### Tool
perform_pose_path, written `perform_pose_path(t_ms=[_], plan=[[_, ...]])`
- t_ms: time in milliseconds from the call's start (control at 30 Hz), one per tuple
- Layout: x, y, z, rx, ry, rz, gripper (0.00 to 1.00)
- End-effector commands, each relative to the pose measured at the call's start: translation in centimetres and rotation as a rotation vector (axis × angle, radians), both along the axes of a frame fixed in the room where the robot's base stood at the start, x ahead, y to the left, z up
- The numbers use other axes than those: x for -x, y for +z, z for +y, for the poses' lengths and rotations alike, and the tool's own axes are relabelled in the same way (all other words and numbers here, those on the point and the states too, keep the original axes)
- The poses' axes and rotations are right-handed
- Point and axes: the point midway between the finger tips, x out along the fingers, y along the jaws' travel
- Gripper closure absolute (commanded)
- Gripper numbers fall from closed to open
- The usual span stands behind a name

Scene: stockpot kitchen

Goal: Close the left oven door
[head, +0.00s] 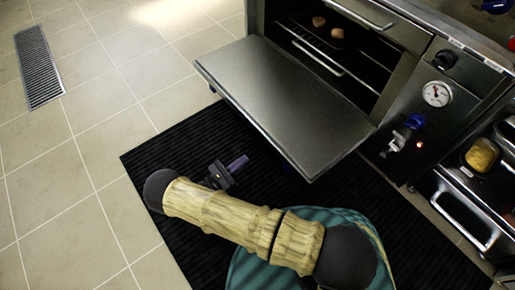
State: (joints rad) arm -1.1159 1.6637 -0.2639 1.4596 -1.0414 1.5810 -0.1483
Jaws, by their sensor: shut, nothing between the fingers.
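The oven door (285,98) is a flat grey steel panel. It is folded down and open, lying about level in front of the oven's dark cavity. Inside the oven (345,65) are racks, and a tray there holds small brown rolls (328,27). My gripper (242,161) shows small and dark with blue-purple fingers, just outside the door's front edge, over the black mat. It is shut and empty. I see no contact with the door. The door's underside is hidden.
A black ribbed mat (160,152) covers the floor before the oven. A panel with a white gauge (437,94) and knobs stands right of the cavity. Farther right, an open compartment holds a yellow loaf (482,154). Tiled floor (95,140) at left is clear around a grate (38,66).

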Motion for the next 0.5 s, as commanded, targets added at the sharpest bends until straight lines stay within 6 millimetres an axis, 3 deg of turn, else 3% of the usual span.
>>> perform_pose_path(t_ms=[167,500], plan=[[-0.8,0.6,-1.3,0.001,-0.004,0.001,1.00],[-3.9,1.9,-5.9,0.000,-0.006,0.000,1.00]])
